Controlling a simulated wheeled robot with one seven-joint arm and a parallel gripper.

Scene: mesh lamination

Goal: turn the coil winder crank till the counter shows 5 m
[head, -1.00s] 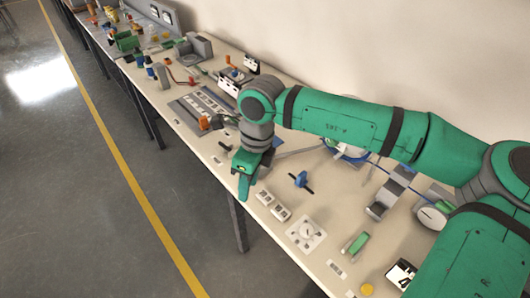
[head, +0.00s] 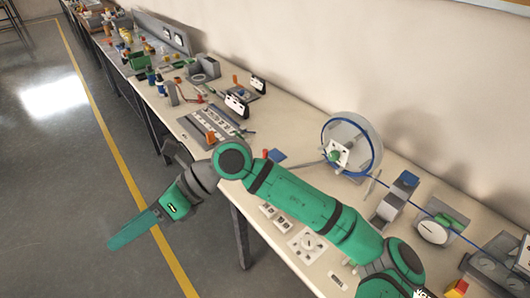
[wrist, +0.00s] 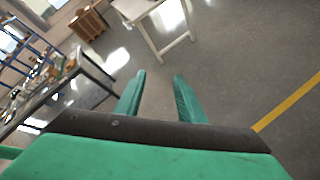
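The coil winder (head: 376,139) stands at the back of the bench in the head view, a grey disc with a blue rim. A white plate with a green knob (head: 335,156), which looks like its crank handle, is on the disc's face. A grey box with a round white dial (head: 433,232) stands to its right; I cannot read it or tell whether it is the counter. My gripper (head: 112,243) is out over the floor, left of the bench and far from the winder. In the wrist view my gripper (wrist: 158,85) has its fingers apart with nothing between them.
The bench (head: 300,120) carries small parts, including a slotted grey tray (head: 212,125) and a white square plate with a knob (head: 307,244). A blue line runs right from the winder past a grey block (head: 390,208). The floor around my gripper is clear.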

